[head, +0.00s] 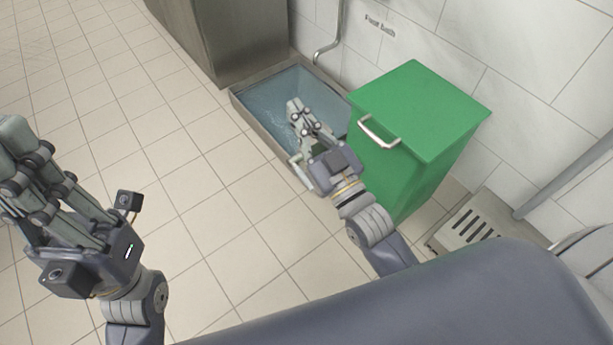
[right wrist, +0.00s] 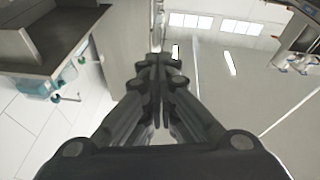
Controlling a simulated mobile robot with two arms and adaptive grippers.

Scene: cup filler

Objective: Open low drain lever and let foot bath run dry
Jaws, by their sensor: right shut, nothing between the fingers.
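The foot bath (head: 243,103) is a steel-rimmed basin set low on the floor in the head view, with bluish water in it. My right gripper (head: 296,108) is over the basin's near right part, shut and empty; its shut fingers also show in the right wrist view (right wrist: 158,62). A pale bar (head: 297,161) sticks out by the basin's near rim, beside my right gripper; it may be the drain lever, but I cannot tell its position. My left gripper (head: 28,150) is at the far left, above bare floor, away from the basin; its finger gap is unclear.
A green box-like cabinet (head: 425,105) with a pale handle stands right of the basin, close to my right arm. A steel cabinet (head: 235,35) stands behind the basin and a bent pipe (head: 325,48) comes down the wall. A slotted grate (head: 470,228) lies at right. The left floor is clear.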

